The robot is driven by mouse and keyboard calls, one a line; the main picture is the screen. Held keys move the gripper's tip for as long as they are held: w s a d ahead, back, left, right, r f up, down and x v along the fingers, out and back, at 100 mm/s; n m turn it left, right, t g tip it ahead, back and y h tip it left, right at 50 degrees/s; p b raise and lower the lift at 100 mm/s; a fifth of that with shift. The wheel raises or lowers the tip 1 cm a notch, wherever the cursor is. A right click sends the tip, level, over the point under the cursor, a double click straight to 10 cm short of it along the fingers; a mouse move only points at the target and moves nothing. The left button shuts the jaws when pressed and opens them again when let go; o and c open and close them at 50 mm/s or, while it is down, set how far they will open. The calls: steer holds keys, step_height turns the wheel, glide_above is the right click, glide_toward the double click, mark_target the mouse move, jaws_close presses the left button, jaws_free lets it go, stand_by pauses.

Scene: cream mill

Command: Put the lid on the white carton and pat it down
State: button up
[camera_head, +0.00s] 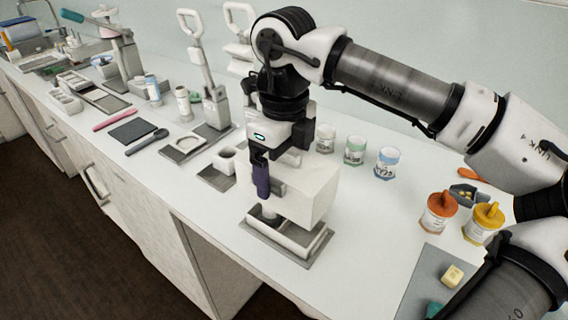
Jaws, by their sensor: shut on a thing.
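My gripper (261,180) has a purple finger and points down in the middle of the counter. It is shut, apparently on the large white box-shaped piece (308,194), which looks like the lid. The exact grip is hidden. This piece hangs over a low, open white carton (297,243) with a divider, which sits on a grey plate. The white piece hides the carton's back part, and I see no full closure between them. A small pale cylinder (268,211) shows below the purple finger, above the carton's left end.
A lever press (216,110) stands behind left.

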steer(key=shift+f, duration=0.25)
steer(key=shift+f+b, duration=1.3)
steer(key=shift+b, duration=0.15)
steer(key=shift+f, duration=0.15)
steer(key=shift+f+b, duration=1.1)
steer(key=shift+f, duration=0.05)
steer(key=shift+f+b, duration=1)
steer(key=shift+b, duration=0.1)
stand_by(0.9)
stand_by(0.3)
steer(key=o, duration=0.7)
steer(key=shift+r, duration=0.1)
